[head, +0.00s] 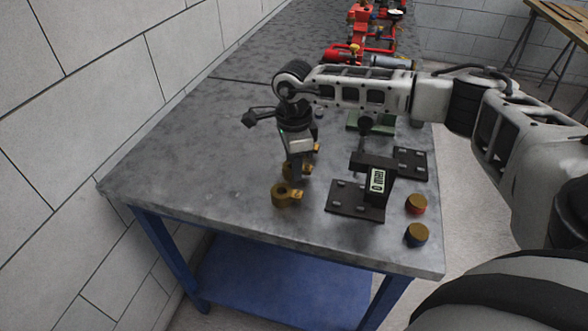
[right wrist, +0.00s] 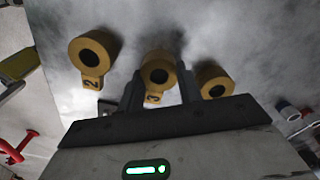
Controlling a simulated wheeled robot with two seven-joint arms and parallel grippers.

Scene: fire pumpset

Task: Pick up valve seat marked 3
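The valve seat marked 3 (right wrist: 148,88) is a brass ring with a tab, the middle one of three in the right wrist view. It lies on the grey table between the two fingers of my right gripper (right wrist: 162,92), which are apart on either side of it. I cannot tell whether they touch it. In the head view my right gripper (head: 297,168) points down over the row and partly hides this seat. My left gripper is not in view.
A seat marked 2 (right wrist: 81,53) lies to the left in the wrist view. Another seat (right wrist: 205,76) lies to the right, its marking hidden; it is the near one (head: 279,200) in the head view.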

